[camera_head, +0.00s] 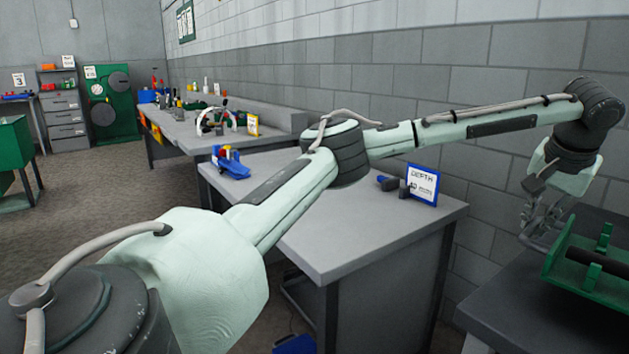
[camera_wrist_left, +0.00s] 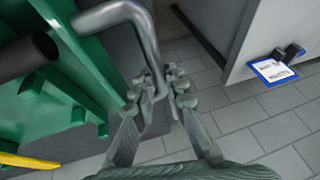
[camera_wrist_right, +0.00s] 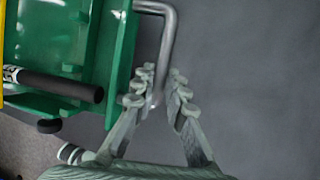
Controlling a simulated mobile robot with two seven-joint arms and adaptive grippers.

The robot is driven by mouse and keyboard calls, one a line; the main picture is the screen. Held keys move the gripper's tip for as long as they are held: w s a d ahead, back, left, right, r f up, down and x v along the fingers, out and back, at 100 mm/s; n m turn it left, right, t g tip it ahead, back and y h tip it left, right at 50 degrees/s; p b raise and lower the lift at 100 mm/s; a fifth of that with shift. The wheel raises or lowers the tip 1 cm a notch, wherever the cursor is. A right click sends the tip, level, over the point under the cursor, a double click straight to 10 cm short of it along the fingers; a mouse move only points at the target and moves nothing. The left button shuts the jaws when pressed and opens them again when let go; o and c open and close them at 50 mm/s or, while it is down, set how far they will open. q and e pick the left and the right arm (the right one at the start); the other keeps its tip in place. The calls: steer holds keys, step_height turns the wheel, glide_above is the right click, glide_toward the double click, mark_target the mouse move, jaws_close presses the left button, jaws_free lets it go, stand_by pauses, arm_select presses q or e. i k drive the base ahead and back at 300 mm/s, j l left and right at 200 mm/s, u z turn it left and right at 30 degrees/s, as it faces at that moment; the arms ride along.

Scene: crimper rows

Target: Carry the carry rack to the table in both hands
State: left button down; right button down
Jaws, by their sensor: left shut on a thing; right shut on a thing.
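The green carry rack (camera_head: 570,267) shows in part at the right edge of the head view, over a dark-topped table; I cannot tell whether it touches the top. A dark rod lies across it. In the left wrist view, my left gripper (camera_wrist_left: 163,88) is shut on the bent metal handle (camera_wrist_left: 143,30) of the rack. In the right wrist view, my right gripper (camera_wrist_right: 160,88) is shut on the other metal handle (camera_wrist_right: 168,35), beside the rack's green end wall (camera_wrist_right: 121,65). The right gripper is outside the head view.
A grey table (camera_head: 375,235) stands in the middle, with a blue-framed DEPTH sign (camera_head: 423,185) and a blue-and-red item (camera_head: 230,161). The dark-topped table (camera_head: 520,315) is at the right. A long bench (camera_head: 185,130) runs along the wall behind. Open floor lies at left.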

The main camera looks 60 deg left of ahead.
mark_target(346, 199)
steer(key=j+u, duration=0.1)
steer(key=j, duration=0.4)
steer(key=i+j, duration=0.15)
steer(key=j, duration=0.3)
steer(key=j+u, duration=0.15)
steer(key=j, duration=0.35)
steer(key=i+j+u, duration=0.1)
steer(key=j, duration=0.35)
steer(key=i+j+u, duration=0.1)
steer(key=j, duration=0.4)
steer(key=i+j, duration=0.2)
steer(key=j, duration=0.25)
steer(key=u, duration=0.05)
